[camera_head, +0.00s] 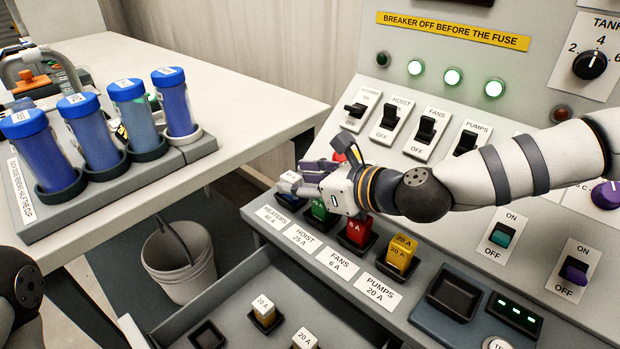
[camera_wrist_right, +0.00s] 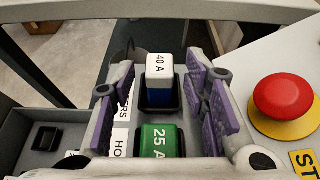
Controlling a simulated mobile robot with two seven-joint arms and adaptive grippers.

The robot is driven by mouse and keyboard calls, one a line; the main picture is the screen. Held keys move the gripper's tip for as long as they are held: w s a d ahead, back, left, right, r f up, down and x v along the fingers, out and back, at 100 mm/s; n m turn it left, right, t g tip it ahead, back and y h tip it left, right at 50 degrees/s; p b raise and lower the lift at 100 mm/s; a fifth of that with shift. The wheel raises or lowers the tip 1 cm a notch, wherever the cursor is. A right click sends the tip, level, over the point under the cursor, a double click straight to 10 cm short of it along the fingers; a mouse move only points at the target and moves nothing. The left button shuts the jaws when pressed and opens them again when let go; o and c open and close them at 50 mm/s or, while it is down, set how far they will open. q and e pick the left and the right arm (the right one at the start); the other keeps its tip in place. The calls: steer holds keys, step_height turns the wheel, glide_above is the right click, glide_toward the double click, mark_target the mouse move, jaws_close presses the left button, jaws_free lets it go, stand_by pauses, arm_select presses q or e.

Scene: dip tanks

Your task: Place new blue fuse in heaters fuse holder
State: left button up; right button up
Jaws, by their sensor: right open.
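The blue fuse (camera_wrist_right: 159,88), with a white top marked 40 A, stands upright in the black heaters fuse holder (camera_wrist_right: 175,104), in the row's far-left place. In the head view the blue fuse (camera_head: 289,190) is partly hidden by my right gripper (camera_head: 304,176). In the right wrist view my right gripper (camera_wrist_right: 160,85) is open, its purple-padded fingers on either side of the fuse with gaps showing. I cannot tell how deep the fuse sits. The heaters label (camera_head: 274,217) reads 40 A. The heaters breaker (camera_head: 355,110) is at the left of its row. My left gripper is out of view.
Green (camera_head: 320,209), red (camera_head: 357,231) and yellow (camera_head: 401,252) fuses fill the neighbouring holders. The open drawer (camera_head: 236,302) below holds fuses and an empty dark socket (camera_head: 208,335). A red stop button (camera_wrist_right: 289,103) is close by. The leftmost indicator (camera_head: 383,59) is dark; three others glow green.

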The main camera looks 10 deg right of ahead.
steer(key=p+v, duration=0.1)
steer(key=v, duration=0.7)
steer(key=p+v, duration=0.1)
steer(key=v, duration=0.3)
steer(key=shift+r+p, duration=0.3)
steer(key=shift+p, duration=0.05)
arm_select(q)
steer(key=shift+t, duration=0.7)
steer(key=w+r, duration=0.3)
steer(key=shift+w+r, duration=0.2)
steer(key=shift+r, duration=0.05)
arm_select(e)
steer(key=shift+f, duration=0.2)
